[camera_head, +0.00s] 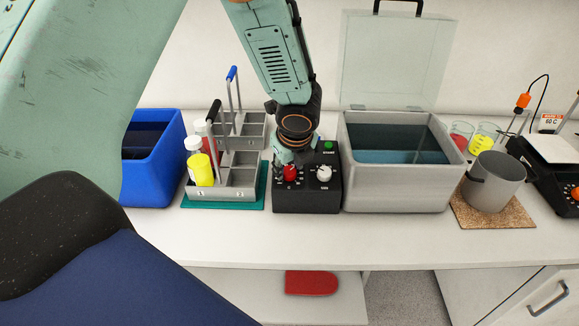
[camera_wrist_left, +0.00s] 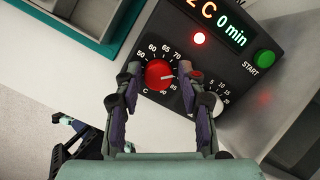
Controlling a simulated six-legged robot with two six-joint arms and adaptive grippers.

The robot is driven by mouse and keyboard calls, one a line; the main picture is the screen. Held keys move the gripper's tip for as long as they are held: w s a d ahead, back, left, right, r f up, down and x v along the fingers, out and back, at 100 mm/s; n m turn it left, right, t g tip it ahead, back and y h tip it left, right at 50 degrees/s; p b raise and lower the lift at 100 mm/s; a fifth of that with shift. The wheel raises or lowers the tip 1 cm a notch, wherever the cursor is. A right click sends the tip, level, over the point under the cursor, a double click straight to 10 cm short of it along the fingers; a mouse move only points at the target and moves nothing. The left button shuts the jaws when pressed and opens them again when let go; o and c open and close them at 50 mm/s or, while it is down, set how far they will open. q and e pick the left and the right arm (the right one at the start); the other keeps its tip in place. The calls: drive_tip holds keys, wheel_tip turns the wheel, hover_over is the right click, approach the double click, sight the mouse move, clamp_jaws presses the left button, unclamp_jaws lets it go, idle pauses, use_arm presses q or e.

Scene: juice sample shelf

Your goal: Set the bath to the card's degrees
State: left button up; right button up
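The black control box (camera_head: 307,200) stands left of the grey water bath (camera_head: 397,196). In the left wrist view its red dial (camera_wrist_left: 159,75) carries degree marks, and its pointer line points right, toward the high marks. The display (camera_wrist_left: 221,22) is partly cut off and shows "2 C 0 min". My left gripper (camera_wrist_left: 163,72) is open, with a finger on each side of the red dial and visible gaps. In the head view my left gripper (camera_head: 296,158) is over the box. A small card (camera_head: 551,121) at the far right appears to read 60 C. My right gripper does not show.
A white knob (camera_head: 324,174) and green START button (camera_head: 328,145) are close to the dial. A bottle carrier (camera_head: 222,193) and blue bin (camera_head: 158,160) stand left. A grey pot (camera_head: 497,181) and hot plate (camera_head: 561,148) stand right. The bath's lid (camera_head: 396,60) is raised.

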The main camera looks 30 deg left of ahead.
use_arm(q)
drive_tip(key=shift+o, duration=1)
drive_tip(key=shift+s+f, duration=0.1)
drive_tip(key=v, duration=1.2)
